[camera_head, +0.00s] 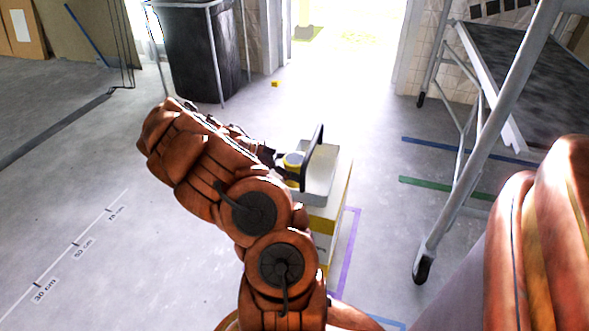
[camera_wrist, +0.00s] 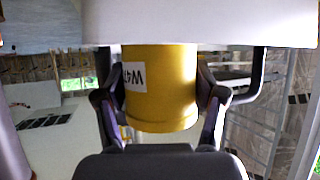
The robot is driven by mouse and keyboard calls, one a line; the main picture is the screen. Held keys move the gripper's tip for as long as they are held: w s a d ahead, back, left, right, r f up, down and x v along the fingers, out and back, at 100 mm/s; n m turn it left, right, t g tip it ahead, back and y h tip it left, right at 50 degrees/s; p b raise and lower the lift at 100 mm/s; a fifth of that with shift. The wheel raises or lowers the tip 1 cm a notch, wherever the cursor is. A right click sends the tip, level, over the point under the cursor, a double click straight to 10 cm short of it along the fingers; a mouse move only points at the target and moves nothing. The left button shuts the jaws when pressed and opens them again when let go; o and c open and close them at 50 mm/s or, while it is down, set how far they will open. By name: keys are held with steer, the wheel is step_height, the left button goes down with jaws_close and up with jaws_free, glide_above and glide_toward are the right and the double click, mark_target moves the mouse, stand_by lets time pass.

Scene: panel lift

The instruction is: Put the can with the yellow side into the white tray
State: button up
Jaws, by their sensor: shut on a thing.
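The yellow-sided can (camera_wrist: 165,88) stands between the two fingers of my gripper (camera_wrist: 160,100), which is shut on it. A white label with black characters is on its side, upside down in the wrist view. In the head view the can (camera_head: 292,162) shows at the left part of the white tray (camera_head: 320,186). In the wrist view the tray's white wall (camera_wrist: 200,22) hides one end of the can. I cannot tell whether the can touches the tray floor. My gripper (camera_head: 281,163) is partly hidden by my arm in the head view.
The tray has dark handles (camera_head: 313,157) and rests on a white and yellow stand (camera_head: 327,225). A wheeled metal frame (camera_head: 465,150) stands at the right. A black bin (camera_head: 200,55) is at the back left. A small yellow object (camera_head: 275,84) lies on the open floor.

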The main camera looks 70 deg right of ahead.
steer(key=shift+f, duration=0.15)
steer(key=o, duration=1.1)
steer(key=shift+r, duration=0.2)
